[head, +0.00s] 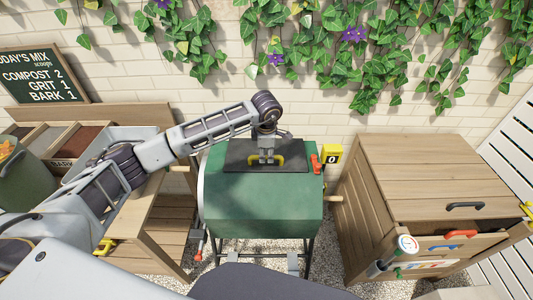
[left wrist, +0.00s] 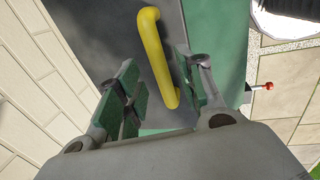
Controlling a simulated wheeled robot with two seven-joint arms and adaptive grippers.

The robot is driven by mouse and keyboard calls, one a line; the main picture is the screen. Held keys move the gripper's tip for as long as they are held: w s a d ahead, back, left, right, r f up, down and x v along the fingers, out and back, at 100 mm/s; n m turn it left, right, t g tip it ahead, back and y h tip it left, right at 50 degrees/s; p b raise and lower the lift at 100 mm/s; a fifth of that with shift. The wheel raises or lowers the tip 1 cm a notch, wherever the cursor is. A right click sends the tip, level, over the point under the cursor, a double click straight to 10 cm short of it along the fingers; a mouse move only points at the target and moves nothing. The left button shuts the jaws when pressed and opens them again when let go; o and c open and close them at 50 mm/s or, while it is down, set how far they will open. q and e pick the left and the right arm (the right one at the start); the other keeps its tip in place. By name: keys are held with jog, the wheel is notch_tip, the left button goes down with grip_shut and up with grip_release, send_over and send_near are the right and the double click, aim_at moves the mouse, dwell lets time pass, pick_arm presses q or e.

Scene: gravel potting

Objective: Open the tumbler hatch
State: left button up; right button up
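The green tumbler (head: 255,210) is a drum on a dark stand in the middle of the head view. Its dark hatch (head: 236,156) lies flat on top, closed, with a yellow handle (head: 281,160). My left gripper (head: 267,161) is at the handle, pointing down at the hatch. In the left wrist view the yellow handle (left wrist: 156,55) stands between the green finger pads of my left gripper (left wrist: 158,95). The fingers are apart; the right pad is close to the handle or touching it, and a gap shows on the left side. My right gripper is not in view.
A red latch (head: 316,163) and a yellow counter reading 0 (head: 331,157) are at the tumbler's right end. A potting bench (head: 155,215) with bins is at left, under my left arm. A brick wall with ivy is behind.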

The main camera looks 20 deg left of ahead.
pick_arm(q)
jog(key=shift+w+f, duration=0.15)
jog(key=shift+f, duration=0.6)
grip_shut()
